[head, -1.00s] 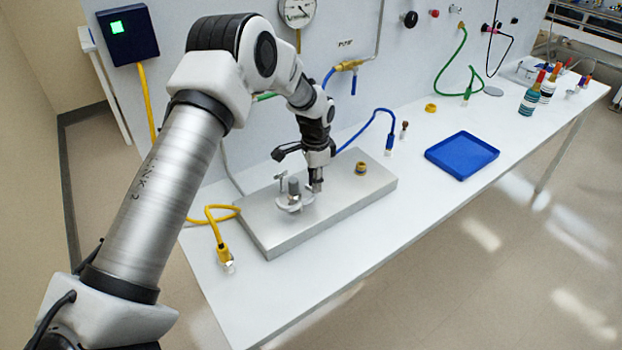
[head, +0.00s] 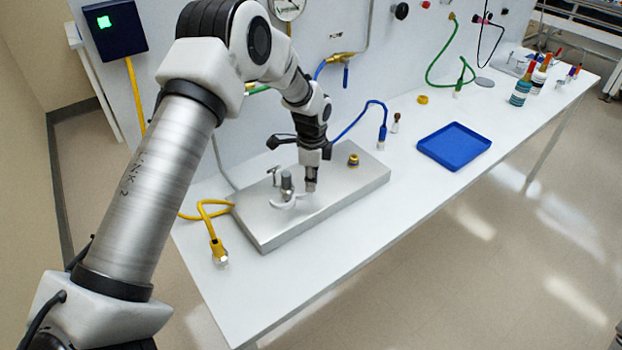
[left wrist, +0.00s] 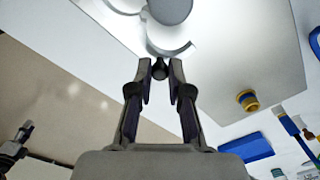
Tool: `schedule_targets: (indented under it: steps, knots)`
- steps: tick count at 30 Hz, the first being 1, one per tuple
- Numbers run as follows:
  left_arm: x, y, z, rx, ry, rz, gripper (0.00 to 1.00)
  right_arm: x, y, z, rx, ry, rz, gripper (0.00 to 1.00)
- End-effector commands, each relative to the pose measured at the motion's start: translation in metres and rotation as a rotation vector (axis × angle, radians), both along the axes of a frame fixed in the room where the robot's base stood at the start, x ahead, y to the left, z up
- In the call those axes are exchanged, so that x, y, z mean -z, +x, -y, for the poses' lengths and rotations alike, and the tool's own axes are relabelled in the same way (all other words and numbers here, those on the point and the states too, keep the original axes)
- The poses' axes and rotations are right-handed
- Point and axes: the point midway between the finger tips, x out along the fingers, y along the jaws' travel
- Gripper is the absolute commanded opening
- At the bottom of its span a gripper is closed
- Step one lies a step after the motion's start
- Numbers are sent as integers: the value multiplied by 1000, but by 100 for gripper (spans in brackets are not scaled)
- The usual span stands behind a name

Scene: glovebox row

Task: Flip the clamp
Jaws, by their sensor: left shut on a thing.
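The clamp (head: 293,203) shows as a pale curved piece around the foot of a grey cylinder (head: 287,186) on the metal plate. A small T-shaped part (head: 273,174) stands behind it. In the left wrist view, the clamp's curved edge (left wrist: 172,49) lies just beyond my fingertips, beside a round grey top (left wrist: 170,9). My left gripper (head: 311,185) reaches down at the clamp's right side. In the left wrist view, my left gripper (left wrist: 160,71) is shut on a small dark knob (left wrist: 159,69) at the clamp's edge.
The metal plate (head: 340,198) rests on a long white bench (head: 400,190). A brass fitting (head: 353,160) sits on the plate. A yellow hose (head: 213,235) lies left, a blue hose (head: 376,106) behind. A blue tray (head: 455,147) stands right. The wall panel is close behind.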

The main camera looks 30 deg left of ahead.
Motion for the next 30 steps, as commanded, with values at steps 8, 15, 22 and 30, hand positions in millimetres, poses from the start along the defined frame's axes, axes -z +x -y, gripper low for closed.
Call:
schedule_targets:
  steps: [8, 15, 22, 30]
  knots:
    - [4, -3, 1, -1, -2, -10, 29, 1, 0, 0, 0, 0, 0, 40]
    - [2, -2, 1, -1, -1, -6, 43, 0, 0, 0, 0, 0, 0, 40]
    - [-11, -1, 1, -1, -1, -4, 43, 0, 0, 0, 0, 0, 0, 40]
    - [-77, 1, 1, 0, 0, -2, 43, 0, 0, 0, 0, 0, 0, 40]
